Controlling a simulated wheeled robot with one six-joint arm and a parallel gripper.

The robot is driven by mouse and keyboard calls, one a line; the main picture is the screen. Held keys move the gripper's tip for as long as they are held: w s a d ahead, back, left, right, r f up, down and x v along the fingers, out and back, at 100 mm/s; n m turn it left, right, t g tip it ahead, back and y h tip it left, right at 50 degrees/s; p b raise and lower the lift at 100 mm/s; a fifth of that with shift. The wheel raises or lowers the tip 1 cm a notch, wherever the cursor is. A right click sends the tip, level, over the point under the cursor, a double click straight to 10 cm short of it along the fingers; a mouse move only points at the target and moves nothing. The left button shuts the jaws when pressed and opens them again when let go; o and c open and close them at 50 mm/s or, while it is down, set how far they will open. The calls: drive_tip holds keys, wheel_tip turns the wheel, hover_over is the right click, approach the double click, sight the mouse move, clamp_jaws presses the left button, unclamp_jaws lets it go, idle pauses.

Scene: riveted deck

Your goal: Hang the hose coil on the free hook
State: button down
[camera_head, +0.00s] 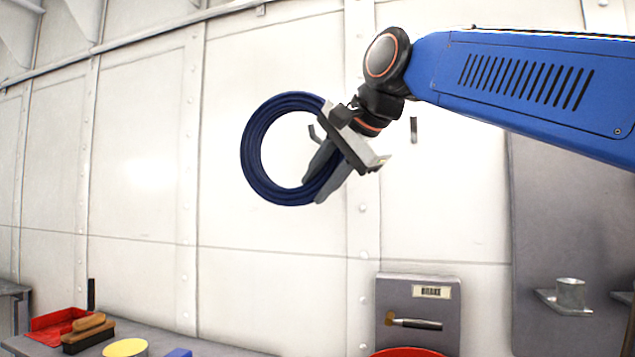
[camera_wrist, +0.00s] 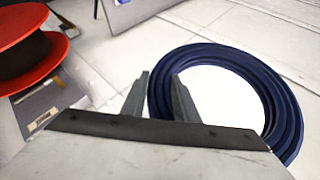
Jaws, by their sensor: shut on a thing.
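The hose coil (camera_head: 256,150) is a dark blue ring of several turns, held up in the air in front of the white wall. My gripper (camera_head: 314,188) is shut on the lower right part of its ring. In the wrist view the coil (camera_wrist: 285,105) passes between my fingers (camera_wrist: 159,82), one outside the ring and one inside its opening. A small dark upright piece (camera_head: 413,130), perhaps a hook, is on the wall just right of my gripper. Another small dark piece (camera_head: 312,132) shows at the coil's right inner edge; I cannot tell if it is a hook.
Below is a bench (camera_head: 215,347) with a red tray (camera_head: 50,325), a brush (camera_head: 88,332) and a yellow-topped tin (camera_head: 125,348). A grey panel (camera_head: 390,290) carries a hammer (camera_head: 415,323). A metal cup (camera_head: 571,292) stands on a small shelf at right. A red spool (camera_wrist: 20,25) shows in the wrist view.

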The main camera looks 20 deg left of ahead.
drive_tip(key=w+f, duration=0.3)
drive_tip(key=w, duration=0.8)
drive_tip(key=shift+w+d+f, duration=0.15)
drive_tip(key=shift+w+d, duration=0.05)
drive_tip(key=shift+w, duration=0.1)
idle(1.6)
drive_tip(key=shift+f, duration=0.1)
idle(0.6)
drive_tip(key=c, duration=1.3)
unclamp_jaws()
drive_tip(key=v, duration=1.7)
drive_tip(key=shift+s, duration=0.2)
